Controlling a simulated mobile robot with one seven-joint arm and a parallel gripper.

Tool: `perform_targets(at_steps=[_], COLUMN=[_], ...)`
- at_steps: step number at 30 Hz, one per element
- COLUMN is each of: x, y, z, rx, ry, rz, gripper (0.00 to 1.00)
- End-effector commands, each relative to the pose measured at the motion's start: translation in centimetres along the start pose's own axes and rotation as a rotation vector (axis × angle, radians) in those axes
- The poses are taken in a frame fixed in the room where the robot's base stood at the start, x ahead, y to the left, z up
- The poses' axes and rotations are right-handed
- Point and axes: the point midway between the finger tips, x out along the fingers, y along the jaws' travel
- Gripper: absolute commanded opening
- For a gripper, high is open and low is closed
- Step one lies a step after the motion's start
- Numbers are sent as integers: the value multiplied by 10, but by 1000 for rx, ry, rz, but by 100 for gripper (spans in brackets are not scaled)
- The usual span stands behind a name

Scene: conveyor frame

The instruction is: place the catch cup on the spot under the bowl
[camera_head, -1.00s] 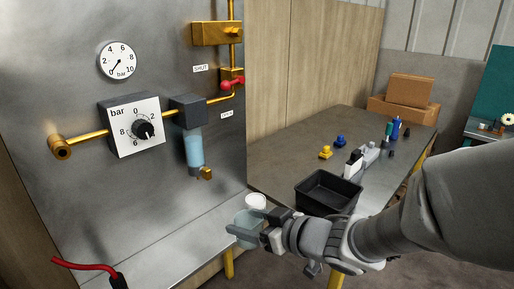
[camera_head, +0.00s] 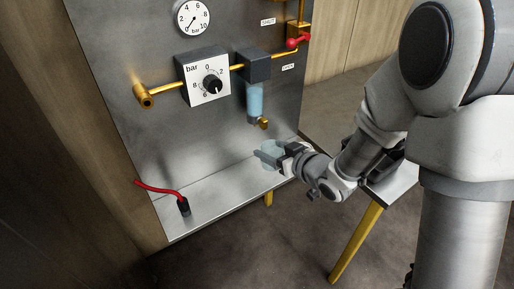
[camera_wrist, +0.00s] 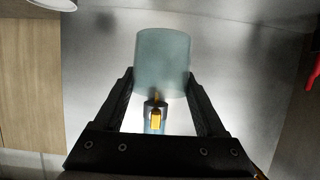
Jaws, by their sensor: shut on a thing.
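The catch cup (camera_head: 271,153) is a translucent blue-grey cup held by my gripper (camera_head: 277,156), below and slightly right of the bowl's brass drain (camera_head: 264,123) in the head view. In the wrist view the cup (camera_wrist: 163,58) sits between the two black fingers of my gripper (camera_wrist: 161,80). The bowl (camera_head: 255,102) is a light blue cylinder hanging under a dark block on the pipe. Its drain also shows in the wrist view (camera_wrist: 155,116). No marked spot is visible under the bowl. I cannot tell whether the cup touches the shelf.
The metal shelf (camera_head: 215,201) runs along the panel's foot, clear between the cup and a black fitting (camera_head: 184,207) with a red hose (camera_head: 158,186). A white round object (camera_wrist: 56,3) shows at the wrist view's top left. A regulator (camera_head: 207,80) is above left.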

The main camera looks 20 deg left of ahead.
Motion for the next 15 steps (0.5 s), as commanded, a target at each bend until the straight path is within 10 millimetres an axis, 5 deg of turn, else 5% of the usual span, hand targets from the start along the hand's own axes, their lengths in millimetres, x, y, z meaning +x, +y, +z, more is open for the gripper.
perform_targets(at_steps=[9, 15], x=[69, 78], y=[-1, 0], z=[-29, -3], rx=[-1, 1], ry=[1, -3], rz=[-3, -1], gripper=[11, 11])
